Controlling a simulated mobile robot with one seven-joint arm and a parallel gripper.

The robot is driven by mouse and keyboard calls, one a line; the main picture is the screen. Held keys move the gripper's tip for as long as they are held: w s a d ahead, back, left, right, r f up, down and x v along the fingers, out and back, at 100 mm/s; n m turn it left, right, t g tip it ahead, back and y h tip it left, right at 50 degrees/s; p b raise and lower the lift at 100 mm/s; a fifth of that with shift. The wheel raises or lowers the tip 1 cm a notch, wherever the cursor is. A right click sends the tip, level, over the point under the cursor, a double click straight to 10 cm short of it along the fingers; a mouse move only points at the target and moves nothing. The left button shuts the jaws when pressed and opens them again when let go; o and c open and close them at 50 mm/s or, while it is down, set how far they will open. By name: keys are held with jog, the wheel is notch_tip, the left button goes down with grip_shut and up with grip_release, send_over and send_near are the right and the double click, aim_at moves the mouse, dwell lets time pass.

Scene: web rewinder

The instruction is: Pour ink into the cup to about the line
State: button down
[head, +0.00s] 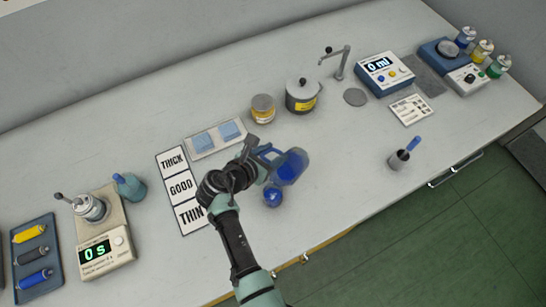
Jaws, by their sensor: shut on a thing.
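My gripper (255,163) is shut on a clear jug (291,166) with blue ink in it, near its handle side. The jug is tilted and appears held above the bench. Just below it in the head view is a small round clear vessel with blue in it, seemingly the cup (272,195). Part of it is close to my arm, and I cannot make out a line on it. I cannot tell whether ink is flowing or whether jug and cup touch.
A yellow-labelled tin (263,109) and a grey pot (302,97) stand behind the jug.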

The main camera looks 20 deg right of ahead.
jog(key=shift+r+p, duration=0.15)
jog(key=shift+p, duration=0.2)
jog(key=shift+r+y+p, duration=0.2)
jog(key=shift+y+p, duration=0.1)
jog(key=shift+p, duration=0.75)
jog(key=shift+f+g+y+p, duration=0.6)
jog(key=shift+f+y+p, duration=0.2)
jog(key=shift+p, duration=0.15)
dwell(0.3)
